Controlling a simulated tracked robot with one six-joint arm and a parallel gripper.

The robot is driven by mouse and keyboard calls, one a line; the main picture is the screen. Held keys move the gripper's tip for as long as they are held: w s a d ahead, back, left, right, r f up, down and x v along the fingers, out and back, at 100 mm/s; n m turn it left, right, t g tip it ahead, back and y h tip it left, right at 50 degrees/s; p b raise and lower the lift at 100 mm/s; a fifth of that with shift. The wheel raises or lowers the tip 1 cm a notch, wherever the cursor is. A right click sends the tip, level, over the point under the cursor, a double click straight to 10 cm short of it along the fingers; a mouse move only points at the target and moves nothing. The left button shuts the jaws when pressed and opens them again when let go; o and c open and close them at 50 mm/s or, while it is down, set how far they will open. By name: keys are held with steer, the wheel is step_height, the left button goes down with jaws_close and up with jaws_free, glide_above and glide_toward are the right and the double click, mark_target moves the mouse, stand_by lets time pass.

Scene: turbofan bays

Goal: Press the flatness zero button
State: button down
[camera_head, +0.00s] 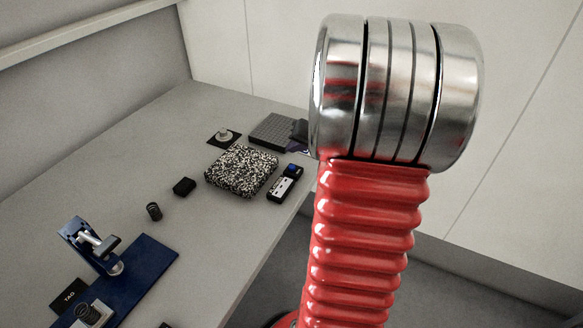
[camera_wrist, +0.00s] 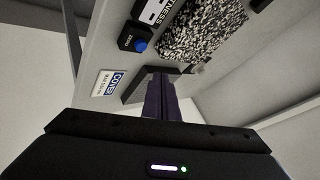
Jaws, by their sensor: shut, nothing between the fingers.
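The flatness unit is a small black box with a white panel (camera_head: 284,185), beside the speckled block on the bench. Its round blue button (camera_head: 292,168) is at the end nearer the grey ribbed plate. In the wrist view the blue button (camera_wrist: 141,44) sits on a black housing marked ZERO, up and left of my fingers. My gripper (camera_wrist: 160,74) is shut and empty, its dark fingers together and apart from the button in the picture. In the head view my arm hides most of the gripper; a dark purple part shows beside the arm.
The speckled block (camera_head: 241,170) lies left of the unit. A grey ribbed plate (camera_head: 277,131) lies behind it. A white and blue COVER label (camera_wrist: 111,84) shows in the wrist view. A blue clamp fixture (camera_head: 143,272) stands at the near left.

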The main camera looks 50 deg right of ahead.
steer(key=shift+f, duration=2.15)
steer(key=shift+f, duration=0.1)
stand_by(0.3)
steer(key=shift+f, duration=0.3)
steer(key=shift+f, duration=0.5)
stand_by(1.2)
steer(key=shift+r, duration=0.95)
steer(key=shift+r, duration=0.1)
step_height(320, 180, up, 5)
steer(key=shift+f, duration=0.1)
stand_by(0.6)
